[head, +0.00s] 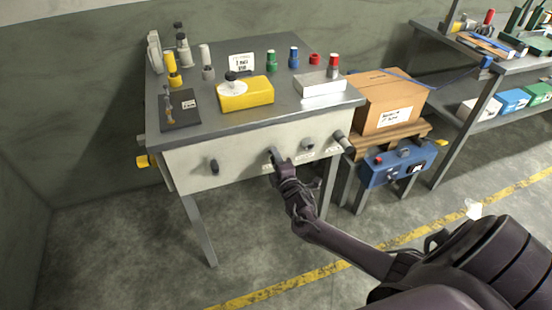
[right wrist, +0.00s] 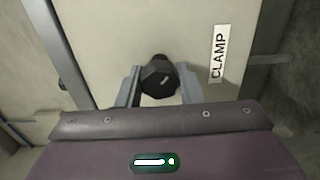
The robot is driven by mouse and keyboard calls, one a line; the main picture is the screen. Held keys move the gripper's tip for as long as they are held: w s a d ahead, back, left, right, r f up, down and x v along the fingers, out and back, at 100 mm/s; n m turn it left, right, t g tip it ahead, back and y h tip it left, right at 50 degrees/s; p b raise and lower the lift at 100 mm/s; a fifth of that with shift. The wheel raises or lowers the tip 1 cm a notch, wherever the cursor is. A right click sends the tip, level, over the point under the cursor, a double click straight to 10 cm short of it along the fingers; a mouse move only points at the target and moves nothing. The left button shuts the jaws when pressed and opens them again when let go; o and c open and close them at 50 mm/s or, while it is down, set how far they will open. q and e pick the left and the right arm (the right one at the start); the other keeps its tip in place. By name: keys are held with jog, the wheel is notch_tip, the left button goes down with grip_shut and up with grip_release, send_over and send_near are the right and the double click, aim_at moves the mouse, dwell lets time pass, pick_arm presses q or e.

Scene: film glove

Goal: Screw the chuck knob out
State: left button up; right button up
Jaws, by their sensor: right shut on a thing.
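My right gripper (head: 277,158) is at the front panel (head: 240,150) of the workbench, shut on a black knob. In the right wrist view this faceted black knob (right wrist: 159,79) sits between the two grey fingers of the gripper (right wrist: 160,88), one on each side. A white label (right wrist: 218,54) reading CLAMP is on the panel beside this knob. In the head view the gripper mostly hides the held knob. Other knobs on the panel are a dark one (head: 214,166) at left and one (head: 308,145) to the right. I cannot read a chuck label. My left gripper is out of view.
A dark grip-like cylinder (head: 343,141) sticks out at the panel's right end. On the bench top (head: 215,112) stand a yellow box (head: 246,95), a white box (head: 320,85) and several coloured pieces. A blue box (head: 397,167) and a carton (head: 388,100) stand to the right.

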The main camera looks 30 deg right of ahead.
jog(key=n, duration=0.3)
jog(key=shift+w+d+r+n+p, duration=0.1)
jog(key=shift+w+r+n+p, duration=0.05)
jog(key=shift+r+n+p, duration=0.2)
jog(key=n, duration=0.3)
jog(key=shift+f+n+p, duration=0.1)
jog(key=shift+n+p, duration=0.2)
jog(key=shift+n, duration=0.05)
jog(key=n+p, duration=0.1)
jog(key=n, duration=0.4)
jog(key=shift+d+n, duration=0.1)
jog(key=shift+n, duration=0.6)
jog(key=o, duration=1)
jog(key=shift+f, duration=0.25)
jog(key=shift+c, duration=0.2)
jog(key=v, duration=0.7)
jog(key=shift+s+p, duration=0.35)
jog(key=shift+p, duration=0.1)
